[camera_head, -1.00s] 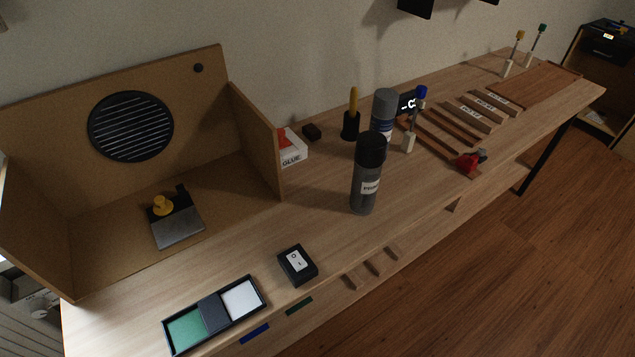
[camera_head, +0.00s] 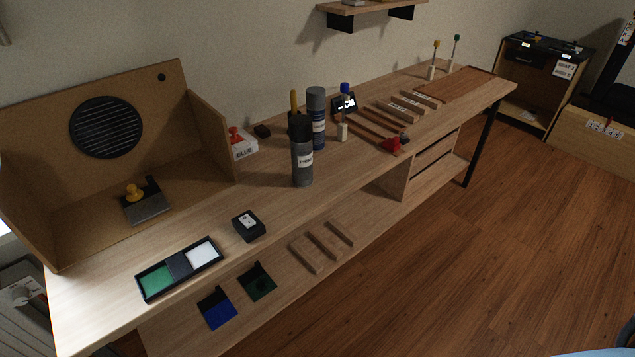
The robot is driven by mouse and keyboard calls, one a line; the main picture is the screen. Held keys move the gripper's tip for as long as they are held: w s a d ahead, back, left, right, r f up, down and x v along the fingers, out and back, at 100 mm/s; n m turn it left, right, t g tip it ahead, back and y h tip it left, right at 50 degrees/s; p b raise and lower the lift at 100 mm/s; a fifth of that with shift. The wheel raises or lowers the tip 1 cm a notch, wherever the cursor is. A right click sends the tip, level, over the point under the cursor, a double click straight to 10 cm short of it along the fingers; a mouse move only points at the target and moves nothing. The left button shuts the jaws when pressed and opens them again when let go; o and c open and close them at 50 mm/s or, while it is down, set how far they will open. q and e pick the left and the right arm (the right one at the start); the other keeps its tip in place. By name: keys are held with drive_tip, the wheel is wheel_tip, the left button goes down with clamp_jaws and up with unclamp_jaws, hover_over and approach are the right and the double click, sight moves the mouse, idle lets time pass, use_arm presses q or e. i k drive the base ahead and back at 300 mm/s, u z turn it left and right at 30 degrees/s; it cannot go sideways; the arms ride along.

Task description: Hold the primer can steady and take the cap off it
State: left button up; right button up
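The primer can (camera_head: 302,165) stands upright on the wooden workbench (camera_head: 350,172), near its front edge around the middle. It is a dark grey spray can with a white label that is partly readable. Its black cap (camera_head: 301,127) is on top. A second can (camera_head: 317,120), with a grey cap and a blue band, stands just behind it to the right, partly hidden. Neither of my grippers is in view.
A cardboard-brown booth (camera_head: 120,95) with a round vent stands on the bench at left. A red clamp-like thing (camera_head: 392,145) lies to the right. Below is a lower shelf (camera_head: 275,305).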

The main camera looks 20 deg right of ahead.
sight(302, 153)
drive_tip(key=z, duration=0.9)
drive_tip(key=i, duration=0.25)
drive_tip(key=u, duration=0.25)
